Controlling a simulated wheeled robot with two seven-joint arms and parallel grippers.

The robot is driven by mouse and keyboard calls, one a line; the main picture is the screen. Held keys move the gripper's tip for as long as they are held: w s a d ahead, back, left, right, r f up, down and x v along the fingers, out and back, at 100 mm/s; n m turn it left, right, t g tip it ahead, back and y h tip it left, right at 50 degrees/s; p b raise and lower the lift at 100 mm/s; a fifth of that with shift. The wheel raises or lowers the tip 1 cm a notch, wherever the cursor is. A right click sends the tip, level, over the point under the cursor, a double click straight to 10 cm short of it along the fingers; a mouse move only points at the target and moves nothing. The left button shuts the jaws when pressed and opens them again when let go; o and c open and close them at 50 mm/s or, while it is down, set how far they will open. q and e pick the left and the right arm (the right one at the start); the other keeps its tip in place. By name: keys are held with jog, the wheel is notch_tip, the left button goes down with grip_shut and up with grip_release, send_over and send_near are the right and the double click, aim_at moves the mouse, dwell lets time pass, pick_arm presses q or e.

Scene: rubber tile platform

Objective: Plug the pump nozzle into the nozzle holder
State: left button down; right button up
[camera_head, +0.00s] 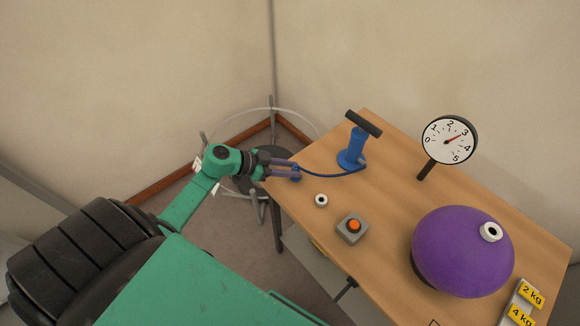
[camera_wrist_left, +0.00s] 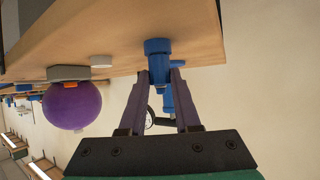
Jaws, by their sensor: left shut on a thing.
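The blue pump (camera_head: 357,146) with a black handle stands upright near the far edge of the wooden table. A dark blue hose runs from its base to my left gripper (camera_head: 297,173). The left gripper is shut on the small blue nozzle (camera_head: 296,179), over the table's left edge. In the left wrist view, the nozzle (camera_wrist_left: 160,70) shows between the fingertips (camera_wrist_left: 160,78). A white ring with a dark hole (camera_head: 321,200) sits on the table, apart from the nozzle. Another white ring (camera_head: 490,232) is on the purple ball. I cannot tell which is the holder. My right gripper is not in view.
A grey box with an orange button (camera_head: 352,228) lies in front of the ring. The purple ball (camera_head: 450,262) fills the right of the table (camera_head: 400,190). A dial gauge (camera_head: 449,140) stands at the back. Yellow weight labels (camera_head: 531,294) show at the right edge.

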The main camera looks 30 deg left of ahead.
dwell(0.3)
pick_arm(q)
jog(key=shift+r+p, duration=0.1)
jog(key=shift+p, duration=0.25)
dwell(0.3)
jog(key=c, duration=0.5)
grip_release()
jog(key=shift+f, duration=0.2)
jog(key=shift+c, duration=0.2)
jog(key=shift+s+a+r+p, duration=0.3)
jog(key=shift+r+p, duration=0.1)
jog(key=shift+p, duration=0.35)
jog(key=shift+p+v, duration=1.95)
jog(key=shift+v, duration=0.6)
jog(key=shift+f, duration=0.15)
